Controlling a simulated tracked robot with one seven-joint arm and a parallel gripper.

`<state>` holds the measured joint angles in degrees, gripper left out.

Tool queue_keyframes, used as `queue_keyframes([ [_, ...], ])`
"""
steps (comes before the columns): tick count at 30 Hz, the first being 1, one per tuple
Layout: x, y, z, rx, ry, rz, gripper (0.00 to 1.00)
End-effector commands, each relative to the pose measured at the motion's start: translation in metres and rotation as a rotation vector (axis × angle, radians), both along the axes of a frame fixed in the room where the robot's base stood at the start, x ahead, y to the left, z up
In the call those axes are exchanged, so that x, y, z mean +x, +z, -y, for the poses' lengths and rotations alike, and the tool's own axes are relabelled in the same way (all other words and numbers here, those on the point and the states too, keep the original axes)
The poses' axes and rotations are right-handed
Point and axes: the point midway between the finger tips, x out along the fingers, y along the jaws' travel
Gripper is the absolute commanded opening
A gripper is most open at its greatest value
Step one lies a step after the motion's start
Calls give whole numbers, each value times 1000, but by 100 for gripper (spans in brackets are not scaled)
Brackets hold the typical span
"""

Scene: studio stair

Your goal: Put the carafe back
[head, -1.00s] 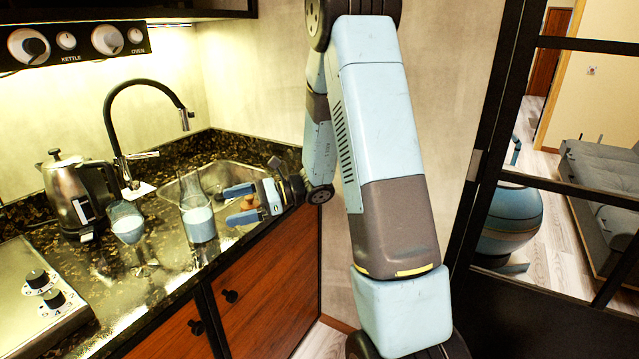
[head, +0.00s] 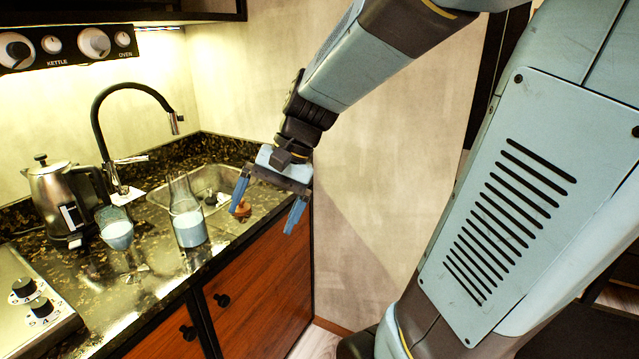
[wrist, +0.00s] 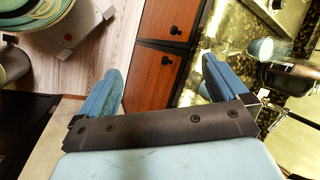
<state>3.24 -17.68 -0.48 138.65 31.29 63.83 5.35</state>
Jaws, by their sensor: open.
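The glass carafe (head: 188,222) stands upright on the dark stone counter, at the front left of the sink, with pale liquid in its lower part. My gripper (head: 263,220) is open and empty, to the right of the carafe and apart from it, fingers pointing down by the counter's front edge. The wrist view shows the open fingers (wrist: 161,75) with cabinet doors beyond; I cannot make out the carafe for certain there.
A stemmed glass (head: 116,230) with pale liquid stands left of the carafe, and a steel kettle (head: 55,198) behind it. The sink (head: 205,185) has a black tap (head: 100,125) and a small brown object (head: 241,208). A hob (head: 30,300) lies front left.

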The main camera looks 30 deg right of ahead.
Motion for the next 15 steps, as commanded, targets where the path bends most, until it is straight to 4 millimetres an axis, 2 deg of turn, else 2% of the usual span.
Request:
queue_keyframes([
  [6, -27, 20, 28, -212, 119, 218, 100],
  [15, -54, 50, 64, -484, 249, 481, 100],
])
